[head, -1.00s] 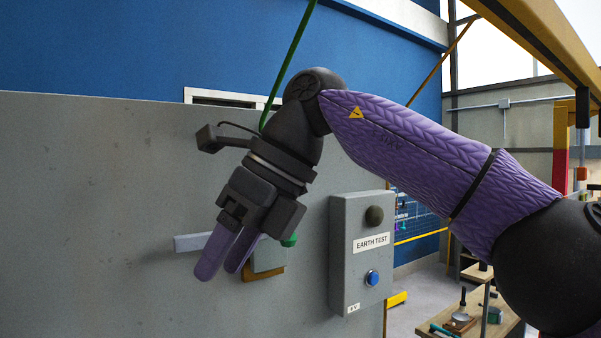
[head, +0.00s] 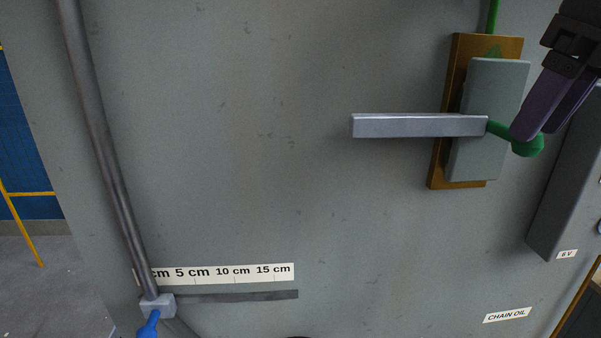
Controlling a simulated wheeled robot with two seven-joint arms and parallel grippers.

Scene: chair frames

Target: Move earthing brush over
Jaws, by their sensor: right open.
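The wall fitting that looks like the earthing brush has a grey block (head: 485,150) on a brown backing plate (head: 440,165). A flat pale metal bar (head: 420,125) sticks out to its left. A green handle with a round knob (head: 528,147) sits at its right. A green cable (head: 493,15) runs up from it. My right gripper (head: 532,134) comes in from the upper right. Its purple fingers are open and overlap the green knob, hiding part of it. I cannot tell whether they touch it. My left gripper is not in view.
A dark rod (head: 105,150) runs down the left to a grey block with a blue handle (head: 149,325). A centimetre scale (head: 225,273) is at lower left. A grey box (head: 565,190) is close at right. A "CHAIN OIL" label (head: 507,315) is below. The middle panel is bare.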

